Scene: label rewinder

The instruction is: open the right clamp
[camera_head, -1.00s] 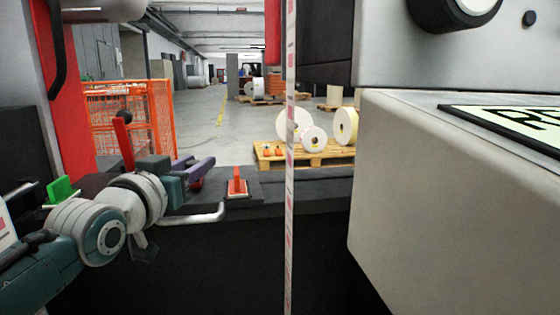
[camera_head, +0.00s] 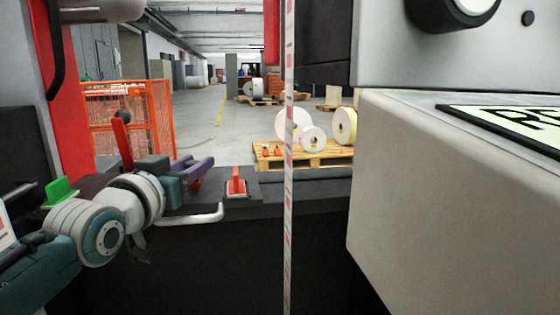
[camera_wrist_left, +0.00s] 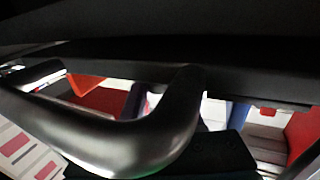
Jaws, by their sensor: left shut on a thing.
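My left gripper (camera_head: 196,171), with purple fingers, is low at the left of the head view, over the dark ledge. It is shut on a small red part, which looks like the handle of the right clamp (camera_head: 195,184). The fingers and wrist hide most of that clamp. In the left wrist view the bluish fingers (camera_wrist_left: 187,106) are partly hidden behind a dark bent bar. A red piece (camera_wrist_left: 302,134) shows at the right there. A red lever with a black knob (camera_head: 122,137) stands behind my wrist. My right gripper is not in view.
A red-handled part on a plate (camera_head: 236,182) sits on the dark ledge (camera_head: 325,190) right of my gripper. A striped label web (camera_head: 288,240) hangs vertically in the middle. A large grey machine housing (camera_head: 430,185) fills the right. A green part (camera_head: 61,190) is at far left.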

